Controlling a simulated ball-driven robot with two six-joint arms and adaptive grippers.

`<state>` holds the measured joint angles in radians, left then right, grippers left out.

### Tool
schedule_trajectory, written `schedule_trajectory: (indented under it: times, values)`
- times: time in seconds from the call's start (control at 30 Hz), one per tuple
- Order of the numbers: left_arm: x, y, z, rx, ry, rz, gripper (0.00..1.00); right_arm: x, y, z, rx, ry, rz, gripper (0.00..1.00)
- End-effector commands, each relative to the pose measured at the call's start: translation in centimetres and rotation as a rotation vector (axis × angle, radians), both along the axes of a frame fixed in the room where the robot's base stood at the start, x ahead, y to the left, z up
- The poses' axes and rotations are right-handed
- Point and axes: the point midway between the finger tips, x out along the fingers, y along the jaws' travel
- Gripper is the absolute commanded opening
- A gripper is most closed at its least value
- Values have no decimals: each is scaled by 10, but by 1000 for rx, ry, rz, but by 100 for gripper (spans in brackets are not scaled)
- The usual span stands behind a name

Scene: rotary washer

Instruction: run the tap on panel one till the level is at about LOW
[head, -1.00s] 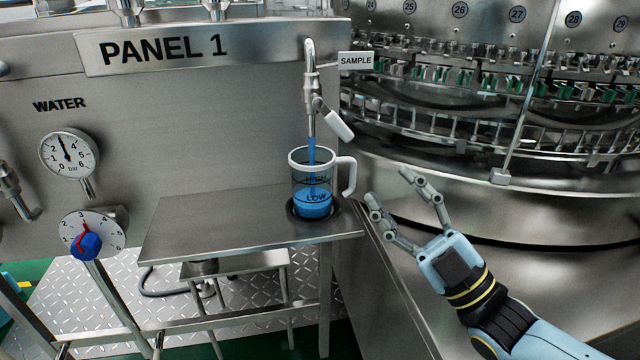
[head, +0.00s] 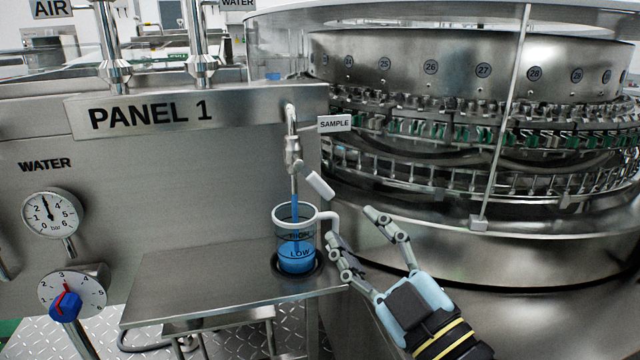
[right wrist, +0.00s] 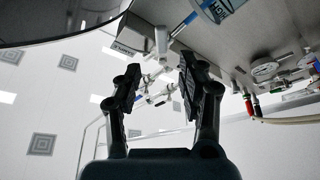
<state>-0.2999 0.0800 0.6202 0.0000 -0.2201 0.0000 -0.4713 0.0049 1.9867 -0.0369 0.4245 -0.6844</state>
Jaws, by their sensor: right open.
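The sample tap (head: 293,150) on panel one is running. A blue stream (head: 295,207) falls from its spout into a clear mug (head: 283,229) with a white handle, upright in the round recess of the shelf. Blue water (head: 297,265) fills the lower part of the mug, its surface around the LOW mark and below HIGH. The tap's white lever (head: 320,185) slants down to the right. My right gripper (head: 354,226) is open and empty, just right of the mug handle and below the lever. It also shows open in the right wrist view (right wrist: 159,72). My left gripper is out of view.
The steel shelf (head: 190,285) is otherwise clear. A WATER gauge (head: 53,214) and a dial with a blue knob (head: 66,305) are at left. The SAMPLE sign (head: 335,124) is beside the tap. The round washer (head: 480,245) stands close behind my right gripper.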

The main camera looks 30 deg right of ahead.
Motion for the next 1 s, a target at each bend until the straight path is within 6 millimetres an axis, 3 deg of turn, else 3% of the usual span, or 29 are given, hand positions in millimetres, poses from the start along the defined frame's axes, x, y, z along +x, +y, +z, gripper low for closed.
schedule_trajectory:
  times: [0.5,0.7,0.97,1.0]
  values:
    - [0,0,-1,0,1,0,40,83,2,23,0,3,0,40]
    - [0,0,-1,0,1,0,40,98,2,27,0,6,0,40]
    - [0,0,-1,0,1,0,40,99,2,27,0,6,0,40]
    - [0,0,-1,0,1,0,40,99,2,27,0,6,0,35]
